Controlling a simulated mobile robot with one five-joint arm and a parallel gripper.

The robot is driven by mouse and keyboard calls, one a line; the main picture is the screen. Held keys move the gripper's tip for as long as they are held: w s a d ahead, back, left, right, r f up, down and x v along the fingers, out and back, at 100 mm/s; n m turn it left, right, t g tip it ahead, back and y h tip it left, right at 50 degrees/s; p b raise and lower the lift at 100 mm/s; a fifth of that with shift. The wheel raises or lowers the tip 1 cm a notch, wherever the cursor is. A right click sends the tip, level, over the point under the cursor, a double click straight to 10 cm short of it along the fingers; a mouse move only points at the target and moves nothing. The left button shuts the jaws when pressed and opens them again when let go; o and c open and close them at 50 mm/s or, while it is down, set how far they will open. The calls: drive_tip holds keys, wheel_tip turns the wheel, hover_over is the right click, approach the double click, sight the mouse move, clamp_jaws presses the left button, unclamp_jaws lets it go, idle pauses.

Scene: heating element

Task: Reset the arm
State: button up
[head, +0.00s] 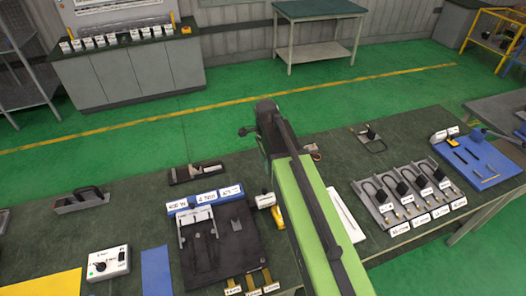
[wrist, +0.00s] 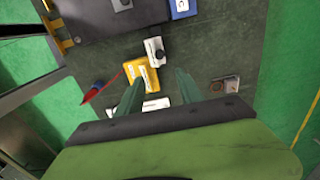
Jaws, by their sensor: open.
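My green arm (head: 310,205) reaches from the bottom of the head view over the workbench, its dark end near the bench's far edge. The fingers are above the dark bench top. A yellow multimeter-like device (wrist: 141,74) and a white block with a dark knob (wrist: 154,52) lie just beyond the fingertips. In the head view the fingers cannot be made out clearly, and the arm hides part of the bench.
A black fixture board (head: 222,240) lies left of my arm. A rack of several U-shaped elements (head: 405,190) and a blue tool mat (head: 470,162) lie right. A white control box (head: 108,263) sits at left. Green floor lies beyond the bench (head: 330,140).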

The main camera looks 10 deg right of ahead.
drive_tip(key=shift+f, duration=0.1)
drive_tip(key=s+d+f+n+b, duration=0.1)
drive_tip(key=s+f+n+b, duration=0.1)
drive_tip(key=f+b, duration=0.3)
drive_tip(key=s+f+n+b, duration=0.2)
drive_tip(key=s+f+b, duration=0.1)
drive_tip(key=f+b, duration=0.3)
drive_tip(key=s+d+f+n+b, duration=0.1)
drive_tip(key=s+f+n+b, duration=0.1)
drive_tip(key=f+b, duration=0.3)
drive_tip(key=shift+s+d+f, duration=0.15)
drive_tip(key=shift+s+d, duration=0.2)
drive_tip(key=shift+s, duration=0.25)
drive_tip(key=s+n, duration=0.1)
drive_tip(key=n, duration=0.5)
drive_tip(key=s+n, duration=0.1)
drive_tip(key=n, duration=0.3)
drive_tip(key=shift+s, duration=0.35)
